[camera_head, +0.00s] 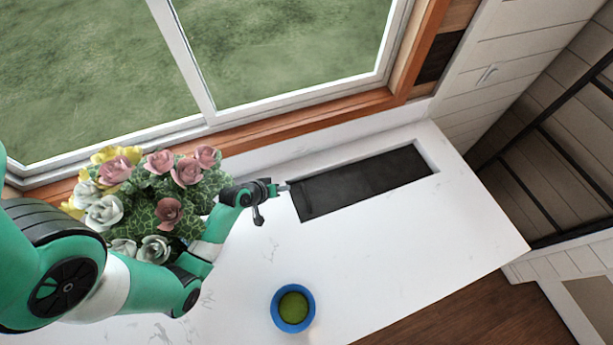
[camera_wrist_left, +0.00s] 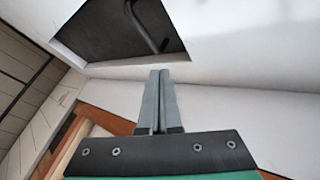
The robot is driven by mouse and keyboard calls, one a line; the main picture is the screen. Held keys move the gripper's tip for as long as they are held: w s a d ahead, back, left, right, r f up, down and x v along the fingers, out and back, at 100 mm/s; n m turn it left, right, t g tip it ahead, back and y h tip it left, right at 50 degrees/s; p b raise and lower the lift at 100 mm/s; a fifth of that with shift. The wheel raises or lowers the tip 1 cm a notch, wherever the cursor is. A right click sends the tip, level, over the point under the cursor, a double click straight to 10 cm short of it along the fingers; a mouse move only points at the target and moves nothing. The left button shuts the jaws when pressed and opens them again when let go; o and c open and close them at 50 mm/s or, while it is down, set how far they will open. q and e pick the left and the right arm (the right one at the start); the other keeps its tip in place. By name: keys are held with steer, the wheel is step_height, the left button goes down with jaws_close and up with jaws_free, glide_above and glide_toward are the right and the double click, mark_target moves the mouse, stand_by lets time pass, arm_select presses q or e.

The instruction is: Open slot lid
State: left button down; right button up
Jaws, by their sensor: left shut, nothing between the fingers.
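The slot (camera_head: 370,178) is a long dark rectangle set in the white counter, with a pale inner edge along its far and right sides. I cannot tell whether the dark surface is a closed lid or the inside of the slot. In the left wrist view the slot (camera_wrist_left: 90,35) is at the top, with a curved grey bar (camera_wrist_left: 142,24) across it, perhaps a handle. My left gripper (camera_head: 286,187) is at the slot's left end, shut and empty. In the left wrist view its fingertips (camera_wrist_left: 160,73) are together just short of the slot's edge. My right gripper is out of view.
Flowers in a bushy bunch (camera_head: 150,200) stand close to my left arm. A blue bowl (camera_head: 293,308) with green contents sits at the front of the counter (camera_head: 400,250). A wood-framed window (camera_head: 290,60) is behind. The counter right of the bowl is clear.

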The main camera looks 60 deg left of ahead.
arm_select(q)
steer(key=shift+s+a+f, duration=0.1)
steer(key=shift+s+f, duration=0.05)
steer(key=shift+s, duration=0.3)
steer(key=shift+s+a+f, duration=0.1)
steer(key=shift+s, duration=0.3)
steer(key=shift+w+a+f+b, duration=0.25)
steer(key=shift+f+b, duration=0.05)
steer(key=shift+b, duration=0.15)
steer(key=b+x, duration=0.4)
steer(key=shift+w+a+f, duration=0.1)
steer(key=shift+w+f, duration=0.05)
steer(key=shift+f, duration=0.2)
steer(key=x, duration=0.3)
steer(key=shift+w+a+b, duration=0.15)
steer(key=shift+w+b, duration=0.2)
steer(key=shift+b, duration=0.05)
steer(key=shift+w+a+f, duration=0.15)
steer(key=shift+w+f, duration=0.1)
steer(key=shift+f, duration=0.1)
steer(key=shift+w, duration=0.1)
